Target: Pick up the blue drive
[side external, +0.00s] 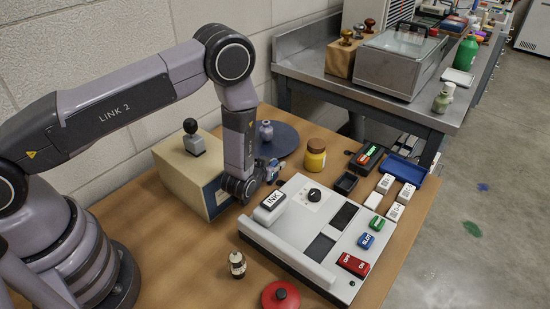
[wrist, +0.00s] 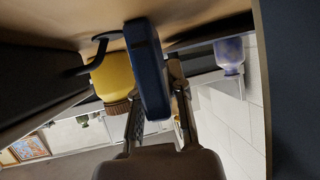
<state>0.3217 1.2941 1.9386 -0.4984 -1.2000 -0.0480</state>
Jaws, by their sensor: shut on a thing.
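The blue drive (wrist: 148,65) is a dark blue slab with rounded edges, upright in the middle of the wrist view, between my fingers. The side view does not show clearly whether the drive is clear of the table.
The yellow jar (side external: 316,156) is close to the right of my gripper. The cream box (side external: 178,178) is left, the white console (side external: 286,246) in front, and a dark blue round mat (side external: 284,139) with a bluish bottle (side external: 266,132) behind. Bare wood (side external: 190,270) lies at the front left.

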